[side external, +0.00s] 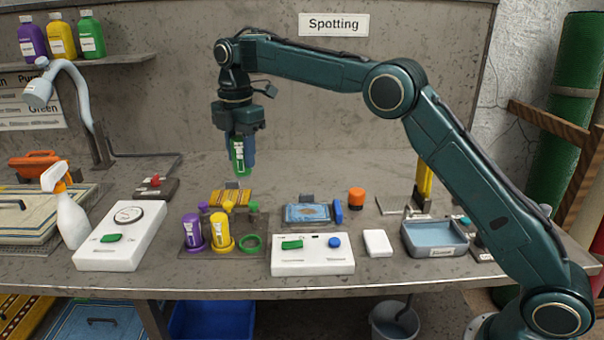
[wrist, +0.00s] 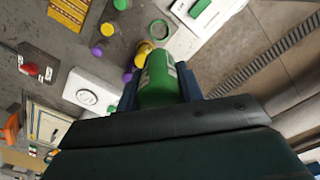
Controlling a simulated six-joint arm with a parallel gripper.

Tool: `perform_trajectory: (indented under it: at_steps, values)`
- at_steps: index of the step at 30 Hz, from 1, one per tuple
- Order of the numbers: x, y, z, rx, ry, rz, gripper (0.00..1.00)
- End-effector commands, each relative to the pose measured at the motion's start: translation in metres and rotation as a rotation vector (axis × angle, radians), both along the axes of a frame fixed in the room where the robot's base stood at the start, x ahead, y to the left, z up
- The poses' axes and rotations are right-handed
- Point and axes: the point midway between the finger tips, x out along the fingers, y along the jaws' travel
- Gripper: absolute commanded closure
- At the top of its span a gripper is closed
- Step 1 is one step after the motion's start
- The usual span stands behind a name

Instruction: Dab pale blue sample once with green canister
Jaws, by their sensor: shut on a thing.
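My gripper (side external: 241,160) is shut on the green canister (side external: 237,158) and holds it in the air above the back of the bench. In the wrist view the canister (wrist: 158,84) sits between the blue fingers, with a white label partly in sight. The pale blue sample (side external: 306,213) lies flat on the bench, to the right of and below the held canister in the side view. A clip stands at its back edge. The canister is apart from the sample.
A yellow sample (side external: 231,197) lies left of the blue one. Purple (side external: 193,231) and yellow (side external: 221,230) canisters stand in a holder beside an empty green ring (side external: 251,244). White control boxes (side external: 312,254), an orange-capped item (side external: 356,198) and a grey tray (side external: 434,238) stand nearby.

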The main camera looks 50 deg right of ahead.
Motion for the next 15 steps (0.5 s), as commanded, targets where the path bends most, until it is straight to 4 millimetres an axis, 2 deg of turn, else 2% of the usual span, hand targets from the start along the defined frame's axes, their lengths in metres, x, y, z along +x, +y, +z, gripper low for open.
perform_trajectory:
  at_steps: [8, 11, 15]
  values:
    - [0.002, -0.012, -0.006, 0.0, 0.001, -0.029, 0.83]
    - [0.004, -0.025, -0.015, 0.0, 0.002, -0.065, 0.83]
    - [0.007, -0.055, -0.032, 0.001, 0.003, -0.142, 0.83]
